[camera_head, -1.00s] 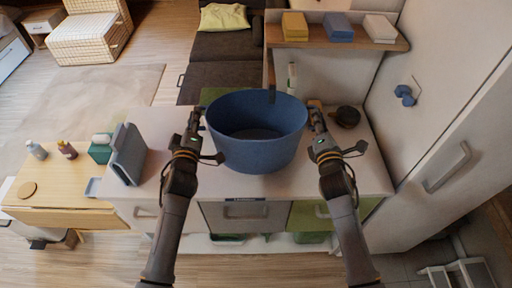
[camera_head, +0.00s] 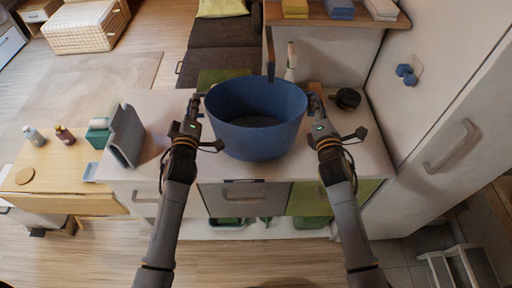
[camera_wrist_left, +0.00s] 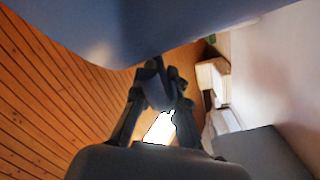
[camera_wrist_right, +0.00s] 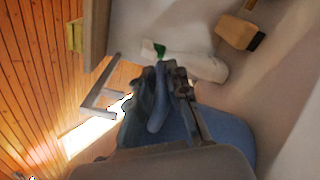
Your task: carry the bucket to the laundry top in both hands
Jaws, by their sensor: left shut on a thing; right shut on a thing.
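The blue bucket (camera_head: 258,138) is upright over the white cabinet top (camera_head: 155,165), between my two grippers. I cannot tell whether its base touches the top. My left gripper (camera_head: 196,101) is shut on its left rim. My right gripper (camera_head: 315,103) is shut on its right rim. In the left wrist view the bucket (camera_wrist_left: 150,25) fills the upper part, above the dark fingers (camera_wrist_left: 160,85). In the right wrist view the bucket (camera_wrist_right: 228,135) shows behind and beside the fingers (camera_wrist_right: 165,85).
A grey upright object (camera_head: 126,136) stands at the left of the top. A dark round item (camera_head: 346,98) and a pale bottle (camera_head: 291,62) stand behind and to the right. A shelf (camera_head: 350,21) is behind, a tall white cabinet (camera_head: 440,90) at right, a wooden table (camera_head: 75,175) at left.

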